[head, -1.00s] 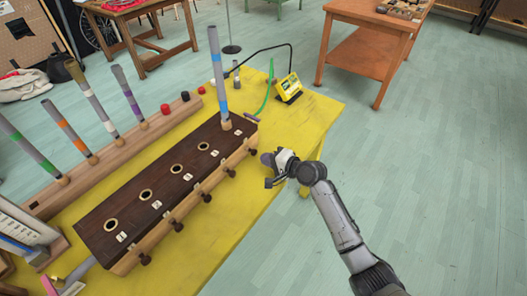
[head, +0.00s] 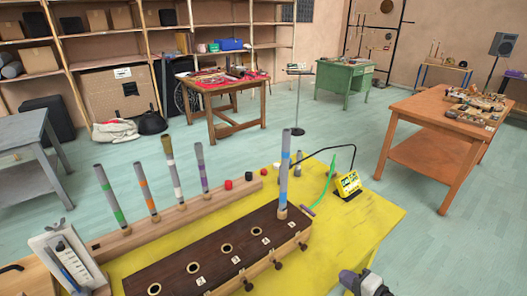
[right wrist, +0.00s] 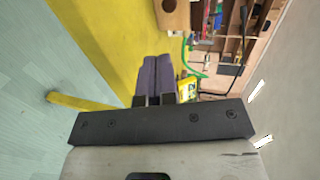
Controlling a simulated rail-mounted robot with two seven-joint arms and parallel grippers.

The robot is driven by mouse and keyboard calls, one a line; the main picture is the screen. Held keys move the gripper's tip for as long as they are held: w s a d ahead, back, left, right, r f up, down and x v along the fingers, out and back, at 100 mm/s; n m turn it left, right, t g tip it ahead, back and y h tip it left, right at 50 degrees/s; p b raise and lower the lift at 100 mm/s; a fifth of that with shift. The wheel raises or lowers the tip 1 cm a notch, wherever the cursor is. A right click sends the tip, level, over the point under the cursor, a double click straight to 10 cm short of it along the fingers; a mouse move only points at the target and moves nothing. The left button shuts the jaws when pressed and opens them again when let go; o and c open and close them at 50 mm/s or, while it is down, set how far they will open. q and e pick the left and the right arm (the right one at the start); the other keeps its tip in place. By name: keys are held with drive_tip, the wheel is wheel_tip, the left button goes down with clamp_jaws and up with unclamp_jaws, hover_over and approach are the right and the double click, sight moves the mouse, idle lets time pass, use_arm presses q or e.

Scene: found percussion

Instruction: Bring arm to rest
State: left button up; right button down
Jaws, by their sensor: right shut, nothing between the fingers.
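My right gripper (head: 354,280) shows at the bottom edge of the head view, by the right edge of the yellow table (head: 345,232). Its jaws are shut and empty. In the right wrist view its purple-grey fingers (right wrist: 153,75) lie together, with the yellow table top (right wrist: 115,40) beyond them. The rest of the right arm is out of the head view. My left gripper is not in view.
A dark wooden block (head: 215,262) with round holes holds one upright blue-banded tube (head: 284,170). Behind it a wooden rack (head: 160,222) holds several banded tubes. A yellow device (head: 348,184) stands at the table's back right. An orange-brown table (head: 440,120) is farther right, with clear floor between.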

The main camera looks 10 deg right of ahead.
drive_tip(key=s+a+f+n+g+h+p, duration=0.1)
drive_tip(key=s+a+n+g+h+p, duration=0.3)
drive_tip(key=s, duration=0.8)
drive_tip(key=s+a+f+n+g+h+p, duration=0.15)
drive_tip(key=s+n, duration=0.35)
drive_tip(key=s, duration=0.7)
drive_tip(key=s+a+f+n+g+h+p, duration=0.15)
drive_tip(key=s+n+g, duration=0.3)
drive_tip(key=s, duration=0.75)
wheel_tip(320, 180, up, 39)
drive_tip(key=w+t+p, duration=0.1)
drive_tip(key=p, duration=3.6)
